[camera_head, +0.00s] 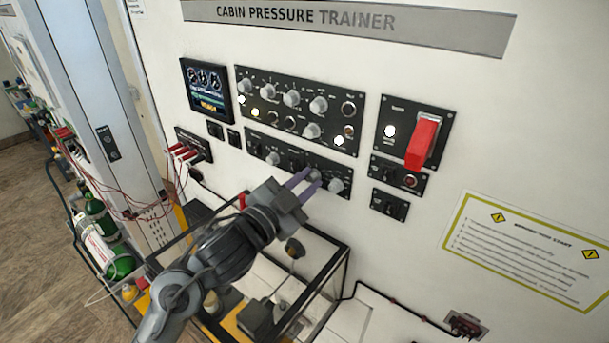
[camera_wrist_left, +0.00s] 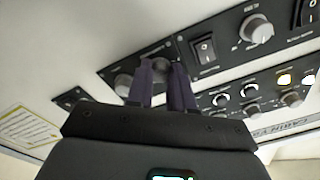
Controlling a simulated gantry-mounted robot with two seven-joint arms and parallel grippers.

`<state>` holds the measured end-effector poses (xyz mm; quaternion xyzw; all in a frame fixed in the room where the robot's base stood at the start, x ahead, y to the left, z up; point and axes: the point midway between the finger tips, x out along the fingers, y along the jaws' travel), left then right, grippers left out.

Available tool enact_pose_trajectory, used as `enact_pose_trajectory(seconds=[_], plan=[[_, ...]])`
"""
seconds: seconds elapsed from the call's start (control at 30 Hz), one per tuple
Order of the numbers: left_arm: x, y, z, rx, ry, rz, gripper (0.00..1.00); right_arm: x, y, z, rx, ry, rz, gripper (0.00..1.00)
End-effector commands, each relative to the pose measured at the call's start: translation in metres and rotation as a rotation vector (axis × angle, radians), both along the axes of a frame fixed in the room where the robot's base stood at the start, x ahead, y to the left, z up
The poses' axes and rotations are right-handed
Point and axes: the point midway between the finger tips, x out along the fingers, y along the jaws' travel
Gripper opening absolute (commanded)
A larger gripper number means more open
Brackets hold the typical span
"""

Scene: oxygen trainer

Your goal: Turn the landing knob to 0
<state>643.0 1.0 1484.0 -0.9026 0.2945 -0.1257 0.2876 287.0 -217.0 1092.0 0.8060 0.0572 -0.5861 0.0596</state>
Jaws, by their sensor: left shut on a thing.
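The lower knob panel (camera_head: 256,147) is a dark strip on the white trainer wall, with several grey knobs and rocker switches. My left gripper (camera_head: 304,183) is at this strip, shut on a grey knob (camera_wrist_left: 160,66) that shows between its purple-grey fingertips in the left wrist view. The fingers hide most of this knob in the head view. Its label and pointer cannot be read, so I cannot tell its setting or confirm that it is the landing knob. A free grey knob (camera_head: 336,185) sits just right of the fingers, another (camera_head: 273,158) to their left. My right gripper is not in view.
Above is a larger panel (camera_head: 297,93) with several knobs and lights. A small screen (camera_head: 206,90) is at its left, a red guarded switch (camera_head: 423,140) at its right. A black-framed clear box (camera_head: 345,262) stands below my left arm. Red cables (camera_head: 120,212) hang at left.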

Motion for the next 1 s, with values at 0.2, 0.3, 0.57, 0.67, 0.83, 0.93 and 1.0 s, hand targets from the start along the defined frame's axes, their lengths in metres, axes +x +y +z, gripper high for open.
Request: enact_pose_trajectory(seconds=[0.2, 0.3, 0.57, 0.67, 0.83, 0.93, 1.0], plan=[[-0.0002, 0.0, 0.001, -0.043, 0.03, 0.0, 0.0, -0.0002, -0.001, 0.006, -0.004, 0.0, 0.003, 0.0], [-0.0002, 0.0, 0.0009, -0.05, 0.035, 0.0, 0.0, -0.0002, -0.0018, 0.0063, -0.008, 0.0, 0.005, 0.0], [-0.0002, 0.0, 0.0007, -0.052, 0.036, 0.0, 0.0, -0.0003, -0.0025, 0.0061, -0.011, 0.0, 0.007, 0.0], [-0.0002, -0.0001, 0.0007, -0.052, 0.036, 0.0, 0.0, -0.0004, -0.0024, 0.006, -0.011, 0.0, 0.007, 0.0], [-0.0002, -0.0001, 0.0006, -0.051, 0.036, 0.0, 0.46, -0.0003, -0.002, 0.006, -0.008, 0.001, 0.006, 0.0], [-0.0002, -0.0001, 0.0005, -0.05, 0.035, 0.0, 0.47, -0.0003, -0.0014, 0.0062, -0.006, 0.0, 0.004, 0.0], [-0.0001, -0.0001, 0.0004, -0.05, 0.036, 0.0, 0.47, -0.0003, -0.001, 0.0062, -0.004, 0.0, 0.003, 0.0]])
